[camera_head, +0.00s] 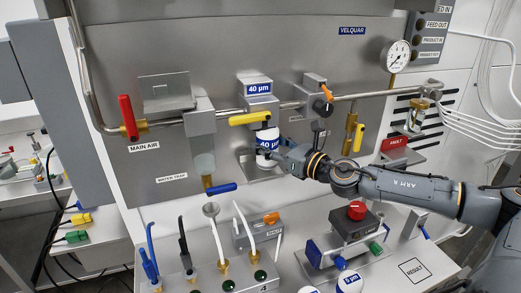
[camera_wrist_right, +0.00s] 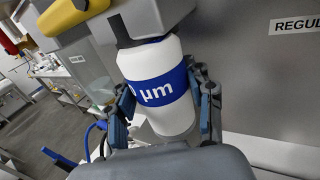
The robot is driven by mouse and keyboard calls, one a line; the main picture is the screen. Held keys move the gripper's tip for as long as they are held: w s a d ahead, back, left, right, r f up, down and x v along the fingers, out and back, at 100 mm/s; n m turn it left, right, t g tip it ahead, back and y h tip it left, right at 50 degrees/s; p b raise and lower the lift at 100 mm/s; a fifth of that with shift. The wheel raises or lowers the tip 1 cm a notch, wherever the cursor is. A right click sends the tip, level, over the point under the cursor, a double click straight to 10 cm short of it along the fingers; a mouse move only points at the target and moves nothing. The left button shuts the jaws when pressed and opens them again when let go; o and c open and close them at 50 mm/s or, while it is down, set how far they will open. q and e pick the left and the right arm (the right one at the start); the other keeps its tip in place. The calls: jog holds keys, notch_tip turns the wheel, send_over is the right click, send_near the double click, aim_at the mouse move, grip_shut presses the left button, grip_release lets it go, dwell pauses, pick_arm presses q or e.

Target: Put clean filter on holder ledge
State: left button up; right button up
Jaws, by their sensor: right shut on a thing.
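A white filter with a blue "40 µm" band (camera_head: 267,146) stands upright below the grey 40 µm holder head (camera_head: 258,98) on the wall panel. My right gripper (camera_head: 277,154) comes in from the right and is shut on this filter. In the right wrist view the filter (camera_wrist_right: 158,85) sits between the two fingers, its top close under the holder head; I cannot tell whether they touch. A small grey ledge (camera_head: 262,176) juts from the panel just below the filter; the gap between them is not clear. My left gripper is not in view.
A yellow lever (camera_head: 250,118) sits close in front of the holder head. A water trap (camera_head: 204,165) hangs to the left, and a regulator knob (camera_head: 322,106) is at the right. Below, the bench holds a device with a red button (camera_head: 357,210) and another blue-banded filter (camera_head: 349,282).

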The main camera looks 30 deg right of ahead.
jog(key=shift+w+r+p, duration=0.4)
jog(key=shift+w+p, duration=0.1)
jog(key=shift+p, duration=0.3)
jog(key=shift+w+a+f+p, duration=0.1)
jog(key=shift+w+a+p, duration=0.1)
jog(key=shift+w+p, duration=0.25)
jog(key=shift+w+a+f+p, duration=0.1)
jog(key=shift+w+a+p, duration=0.05)
jog(key=shift+w+p, duration=0.25)
jog(key=shift+s+f, duration=0.1)
jog(key=shift+f, duration=0.85)
jog(key=shift+b, duration=0.3)
jog(key=shift+f, duration=0.2)
jog(key=o, duration=1.3)
jog(key=shift+c, duration=0.2)
